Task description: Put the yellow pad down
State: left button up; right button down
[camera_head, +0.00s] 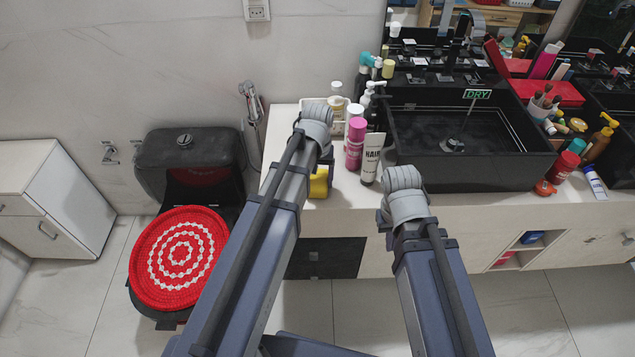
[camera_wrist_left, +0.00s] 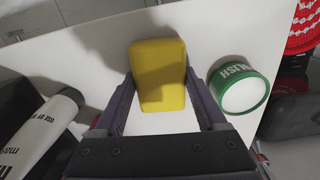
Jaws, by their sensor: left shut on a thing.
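The yellow pad (camera_wrist_left: 158,72) is between the two fingers of my left gripper (camera_wrist_left: 160,98), which is shut on it. In the head view a part of the pad (camera_head: 320,182) shows beside my left arm, at the front edge of the white counter (camera_head: 345,193). The rest of it is hidden by the arm. In the wrist view the pad is over the white counter top, with a shadow beside it; I cannot tell whether it touches. My right arm's end is at the counter front, and its fingers are hidden.
A green-rimmed round container (camera_wrist_left: 240,90) is right of the pad in the wrist view, and a white tube (camera_wrist_left: 42,135) is at left. A pink bottle (camera_head: 355,143) and a HAIR tube (camera_head: 371,158) stand near my left arm. A black sink (camera_head: 460,170) is right.

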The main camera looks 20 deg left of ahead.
aim_at(318, 177)
pick_arm(q)
jog(key=o, duration=1.1)
jog(key=shift+o, duration=0.2)
jog(key=shift+f, duration=0.15)
jog(key=r+p, duration=0.5)
jog(key=w+r+p, duration=0.1)
jog(key=r+p, duration=0.1)
jog(key=r, duration=0.1)
jog(key=shift+a, duration=0.1)
jog(key=s+d+m, duration=0.3)
jog(key=s+d, duration=0.2)
jog(key=s, duration=0.3)
jog(key=s+d+m+y, duration=0.1)
jog(key=s+d+m, duration=0.2)
jog(key=s+d, duration=0.2)
jog(key=s, duration=0.3)
jog(key=shift+d, duration=0.4)
